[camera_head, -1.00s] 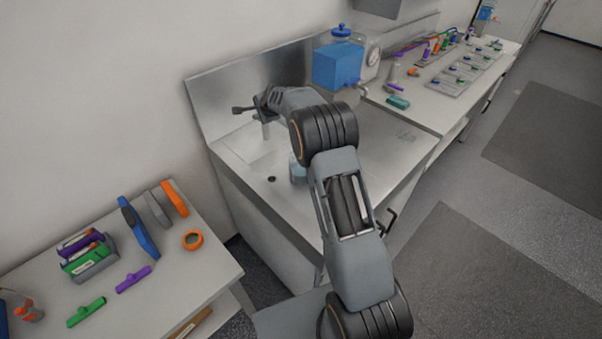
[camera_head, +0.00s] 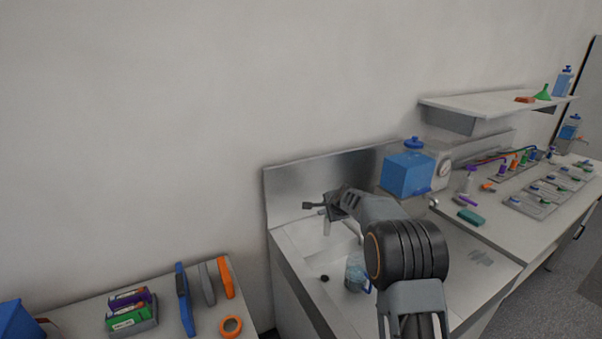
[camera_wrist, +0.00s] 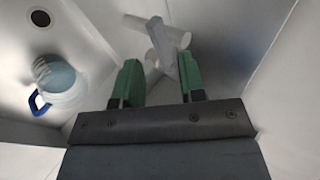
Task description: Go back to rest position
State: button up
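My gripper (camera_head: 318,206) is over the back of the metal sink unit (camera_head: 300,240), close to the faucet (camera_head: 326,226). In the wrist view, the two green fingers of my gripper (camera_wrist: 158,82) stand apart with nothing held between them. The grey faucet (camera_wrist: 160,42) shows beyond and partly between the fingertips; I cannot tell whether they touch it. A clear jug with blue liquid (camera_head: 355,274) stands in the sink area in front of the faucet. It also shows in the wrist view (camera_wrist: 62,82), left of the fingers, with a blue handle.
A blue container (camera_head: 407,174) stands on the sink unit's back right. The right counter (camera_head: 520,215) holds bottles and trays, under a wall shelf (camera_head: 490,106). The left table (camera_head: 75,315) holds coloured tools and an orange ring (camera_head: 231,327). A drain hole (camera_head: 325,279) lies beside the jug.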

jog(key=s+a+f+n+g, duration=0.1)
jog(key=s+f+n+g, duration=0.15)
jog(key=s, duration=0.25)
jog(key=s+f+n+g, duration=0.2)
jog(key=s+n, duration=0.2)
jog(key=s, duration=0.2)
jog(key=s+r+n, duration=0.2)
jog(key=s+r, duration=0.1)
jog(key=s, duration=0.7)
jog(key=s+r+n+h, duration=0.1)
jog(key=s+r+n, duration=0.2)
jog(key=s, duration=0.7)
jog(key=s+r+n, duration=0.3)
jog(key=s+r, duration=0.1)
jog(key=s, duration=0.7)
jog(key=shift+d+r+h+b, duration=0.25)
jog(key=shift+d+h+b, duration=0.05)
jog(key=shift+d+h, duration=0.1)
jog(key=shift+s+n, duration=0.1)
jog(key=shift+n, duration=0.15)
jog(key=shift+o, duration=0.5)
jog(key=shift+a, duration=0.15)
